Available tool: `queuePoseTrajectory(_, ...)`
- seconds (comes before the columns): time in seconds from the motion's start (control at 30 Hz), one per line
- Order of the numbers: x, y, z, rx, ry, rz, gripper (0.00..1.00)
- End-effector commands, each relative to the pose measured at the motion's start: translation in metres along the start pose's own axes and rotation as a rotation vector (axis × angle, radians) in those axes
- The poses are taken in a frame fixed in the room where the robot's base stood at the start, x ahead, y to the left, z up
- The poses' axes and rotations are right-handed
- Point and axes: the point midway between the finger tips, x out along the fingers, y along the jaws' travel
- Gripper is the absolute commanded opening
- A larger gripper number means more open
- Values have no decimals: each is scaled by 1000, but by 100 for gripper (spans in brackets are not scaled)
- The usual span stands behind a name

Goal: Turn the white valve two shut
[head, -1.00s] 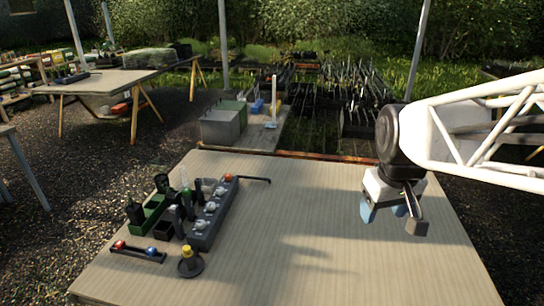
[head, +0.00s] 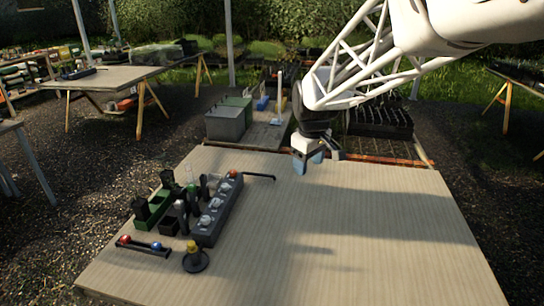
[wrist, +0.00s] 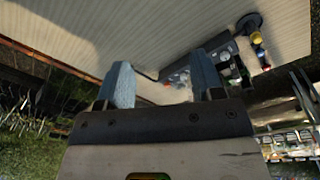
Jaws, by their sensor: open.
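A dark grey valve block (head: 207,236) stands on the left part of the table. White valves sit in a row on its top: a near one (head: 205,220), a middle one (head: 215,203) and a far one (head: 224,187). An orange-red knob (head: 234,173) is at the far end. I cannot read any numbers, nor tell how far each valve is turned. My gripper (head: 312,160) is open and empty, above the table's far edge, right of the block and apart from it. In the wrist view, white valves (wrist: 180,78) show small between the blue fingers (wrist: 163,80).
Left of the block are a green rack (head: 150,210) and several dark bottles. In front are a bar with red and blue balls (head: 142,246) and a yellow-topped dark stand (head: 195,262). A thin dark rod (head: 259,177) extends from the block's far end. The table's right side (head: 380,240) is clear.

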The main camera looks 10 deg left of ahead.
Motion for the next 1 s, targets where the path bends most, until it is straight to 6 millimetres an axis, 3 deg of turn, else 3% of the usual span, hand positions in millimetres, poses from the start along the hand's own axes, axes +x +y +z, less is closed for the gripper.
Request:
queuePoseTrajectory(0.53,74,-19,-143,-322,-26,-37,61)
queuePoseTrajectory(1.0,157,-65,-256,-598,-44,-69,61)
